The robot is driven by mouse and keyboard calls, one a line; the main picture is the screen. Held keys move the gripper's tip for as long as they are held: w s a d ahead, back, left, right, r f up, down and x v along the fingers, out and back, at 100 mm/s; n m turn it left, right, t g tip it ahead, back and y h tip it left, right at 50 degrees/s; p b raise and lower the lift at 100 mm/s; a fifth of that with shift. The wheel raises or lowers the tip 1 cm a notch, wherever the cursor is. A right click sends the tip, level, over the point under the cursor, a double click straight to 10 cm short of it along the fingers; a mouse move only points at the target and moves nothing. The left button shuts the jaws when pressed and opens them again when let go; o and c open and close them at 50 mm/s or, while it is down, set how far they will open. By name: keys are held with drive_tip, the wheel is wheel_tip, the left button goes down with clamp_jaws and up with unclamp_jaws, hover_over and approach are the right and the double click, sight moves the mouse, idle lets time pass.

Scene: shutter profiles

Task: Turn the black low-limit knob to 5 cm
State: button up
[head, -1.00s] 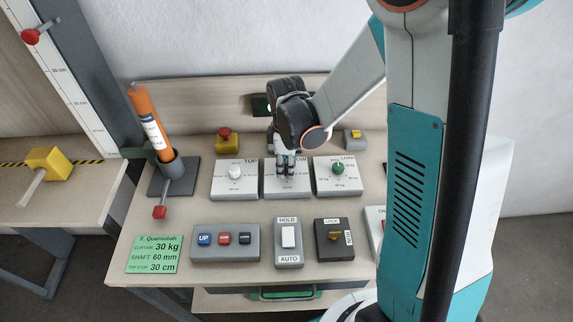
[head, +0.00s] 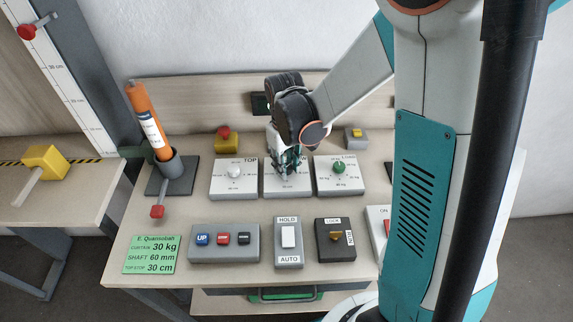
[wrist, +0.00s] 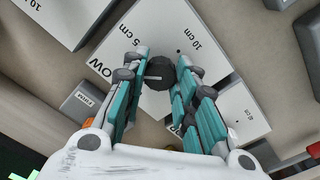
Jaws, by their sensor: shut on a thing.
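The black low-limit knob (wrist: 158,74) sits on the white-topped LOW box (wrist: 205,70) and lies between the fingertips of my gripper (wrist: 160,68) in the wrist view. My gripper is shut on it from both sides. A thin pale pointer line shows on the knob top, but I cannot tell surely which mark it faces. The labels "5 cm" and "10 cm" show on the plate beyond the knob. In the head view my gripper (head: 285,172) is over the middle LOW box (head: 271,190) and hides the knob.
The TOP box with its white knob (head: 234,172) stands at the left, the LOAD box with its green knob (head: 338,167) at the right. A red mushroom button (head: 225,132) and a yellow switch (head: 356,132) stand behind. Button and switch boxes (head: 289,240) line the front.

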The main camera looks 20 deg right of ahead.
drive_tip(key=m, duration=0.4)
drive_tip(key=shift+m, duration=0.3)
drive_tip(key=shift+m+b, duration=0.35)
drive_tip(key=shift+m, duration=1.45)
drive_tip(key=o, duration=1.1)
wheel_tip(320, 180, up, 12)
drive_tip(key=shift+w+a, duration=0.1)
drive_tip(key=shift+a, duration=0.05)
